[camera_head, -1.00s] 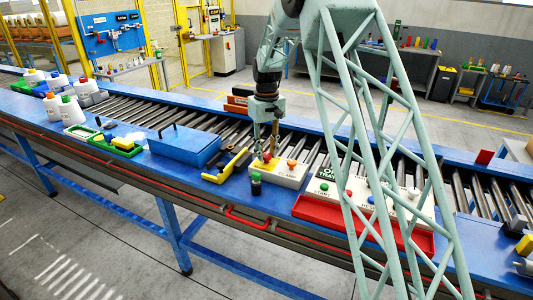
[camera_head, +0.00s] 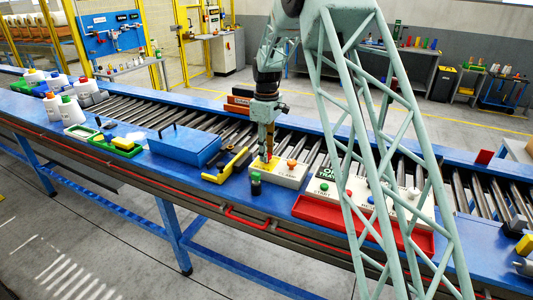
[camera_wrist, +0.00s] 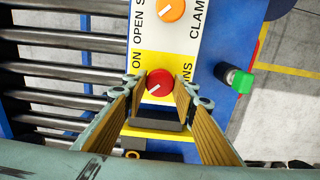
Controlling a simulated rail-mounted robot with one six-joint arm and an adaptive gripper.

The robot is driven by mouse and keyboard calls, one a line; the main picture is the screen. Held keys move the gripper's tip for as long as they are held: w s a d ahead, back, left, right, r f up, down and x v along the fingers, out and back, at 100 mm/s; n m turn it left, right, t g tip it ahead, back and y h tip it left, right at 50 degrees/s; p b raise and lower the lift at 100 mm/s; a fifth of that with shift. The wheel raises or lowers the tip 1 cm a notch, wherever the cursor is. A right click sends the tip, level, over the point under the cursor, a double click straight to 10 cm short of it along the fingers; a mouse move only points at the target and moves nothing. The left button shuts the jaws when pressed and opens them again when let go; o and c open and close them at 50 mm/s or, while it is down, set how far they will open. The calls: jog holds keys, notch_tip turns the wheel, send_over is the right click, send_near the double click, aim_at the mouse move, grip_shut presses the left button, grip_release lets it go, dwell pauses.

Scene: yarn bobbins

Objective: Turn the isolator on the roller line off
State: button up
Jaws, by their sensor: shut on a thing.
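The isolator's red round knob (camera_wrist: 159,83) sits on the yellow end of a white-and-yellow control box (camera_head: 292,177). Its white pointer line slants toward the lower left in the wrist view. The lettering "ON" shows to its left. My gripper (camera_head: 267,155) reaches down to the box from above. In the wrist view my gripper (camera_wrist: 159,88) has its two fingers on either side of the red knob, shut on it. In the head view the fingers mostly hide the knob.
An orange knob (camera_wrist: 171,9) is on the same box, beside the red one. A yellow-and-black tool (camera_head: 227,166) and a blue box (camera_head: 184,147) lie left; a red tray (camera_head: 325,213) is right. Rollers run behind.

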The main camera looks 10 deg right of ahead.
jog(key=shift+r, duration=0.1)
dwell(0.4)
jog(key=o, duration=0.9)
jog(key=shift+c, duration=0.2)
notch_tip(320, 180, up, 12)
dwell(0.6)
